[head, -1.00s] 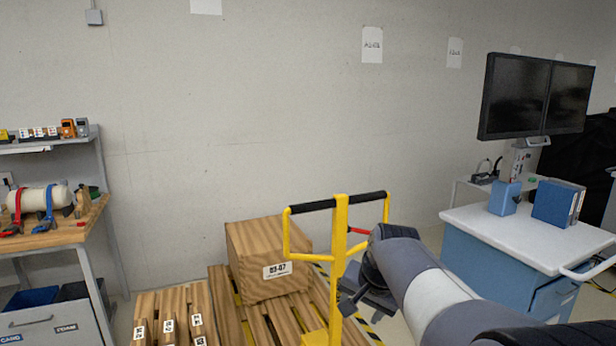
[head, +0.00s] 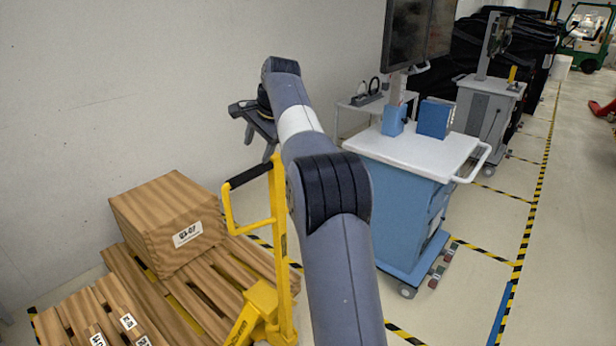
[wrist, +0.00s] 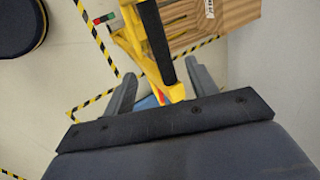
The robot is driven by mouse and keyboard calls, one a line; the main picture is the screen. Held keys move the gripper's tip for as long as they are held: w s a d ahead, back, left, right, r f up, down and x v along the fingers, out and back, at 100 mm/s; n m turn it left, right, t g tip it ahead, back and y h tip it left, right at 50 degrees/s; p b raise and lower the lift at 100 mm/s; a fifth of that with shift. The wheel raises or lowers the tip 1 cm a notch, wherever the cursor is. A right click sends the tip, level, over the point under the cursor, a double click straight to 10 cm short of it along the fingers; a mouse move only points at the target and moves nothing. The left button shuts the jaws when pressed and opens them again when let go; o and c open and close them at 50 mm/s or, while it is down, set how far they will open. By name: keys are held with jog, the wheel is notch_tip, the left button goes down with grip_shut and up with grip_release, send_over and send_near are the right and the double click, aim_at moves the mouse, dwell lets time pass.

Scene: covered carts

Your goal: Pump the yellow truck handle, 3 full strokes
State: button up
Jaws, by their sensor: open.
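The yellow truck handle (head: 276,235) stands upright in the head view, with a black grip bar (head: 245,177) across its top. My arm hides the right part of the handle. My gripper (head: 258,150) is open and empty, pointing down above the handle's top. In the wrist view, the black grip bar (wrist: 157,40) runs down the picture towards the space between my open fingers (wrist: 163,88). The yellow frame shows beside and below the bar. I cannot tell the exact height gap, but no finger is closed on the bar.
A wooden crate (head: 170,215) sits on a wooden pallet (head: 205,285) left of the handle. A blue cart (head: 400,205) with a white top and monitors stands to the right.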

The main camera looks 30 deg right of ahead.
aim_at(251, 172)
jog(key=shift+s+d, duration=0.1)
jog(key=shift+x, duration=5.65)
grip_shut()
